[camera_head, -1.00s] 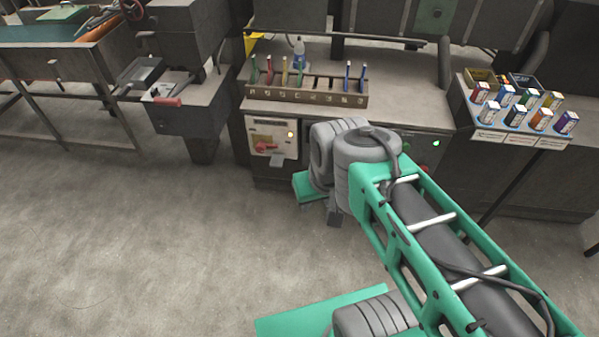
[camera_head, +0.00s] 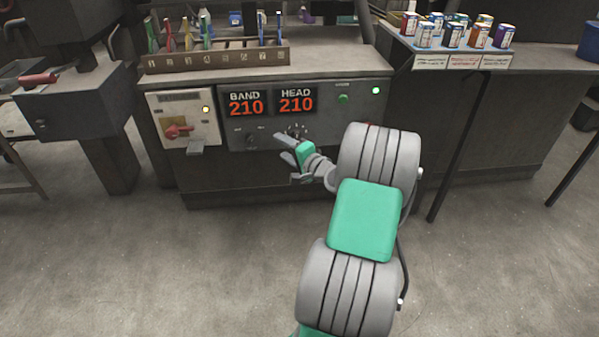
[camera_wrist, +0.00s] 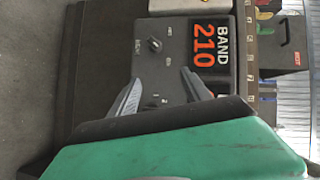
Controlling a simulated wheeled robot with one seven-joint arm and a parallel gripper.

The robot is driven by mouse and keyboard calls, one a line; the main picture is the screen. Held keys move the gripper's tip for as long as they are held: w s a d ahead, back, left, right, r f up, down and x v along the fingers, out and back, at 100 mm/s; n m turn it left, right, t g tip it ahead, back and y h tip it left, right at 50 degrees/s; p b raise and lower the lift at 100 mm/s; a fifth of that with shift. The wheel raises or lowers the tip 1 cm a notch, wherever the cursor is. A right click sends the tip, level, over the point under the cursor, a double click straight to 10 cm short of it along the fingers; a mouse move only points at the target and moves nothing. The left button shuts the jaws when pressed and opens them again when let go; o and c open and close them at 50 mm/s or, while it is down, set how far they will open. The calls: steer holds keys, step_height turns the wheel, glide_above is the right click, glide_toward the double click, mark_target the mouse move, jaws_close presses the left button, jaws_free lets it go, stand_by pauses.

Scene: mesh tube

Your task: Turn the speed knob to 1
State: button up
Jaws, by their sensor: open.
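The dark control panel (camera_head: 268,136) is below the red BAND and HEAD displays. A dial with pale marks around it (camera_head: 297,130) sits under the HEAD display, partly hidden by my gripper. A smaller dark knob (camera_head: 250,140) sits under the BAND display and shows clearly in the wrist view (camera_wrist: 153,44). The knob lettering is too small to read, so I cannot tell which is the speed knob. My gripper (camera_head: 283,148) is open in front of the panel near the marked dial. In the wrist view its two fingers (camera_wrist: 160,92) are apart, with pale marks between them.
The BAND display (camera_head: 245,104) and HEAD display (camera_head: 295,101) both read 210. A red switch (camera_head: 178,131) is on the pale box to the left. A green button (camera_head: 343,99) is at the panel's right. A slotted rack (camera_head: 215,60) stands on the bench above.

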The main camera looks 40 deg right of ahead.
mark_target(298, 138)
steer(key=s+d+f+m+t+h+b, duration=0.1)
steer(key=s+d+f+m+h+b, duration=0.2)
steer(key=d, duration=0.4)
steer(key=shift+m, duration=0.5)
steer(key=x, duration=0.7)
steer(key=shift+d+f, duration=0.1)
steer(key=shift+d, duration=0.3)
steer(key=shift+c, duration=0.5)
jaws_close()
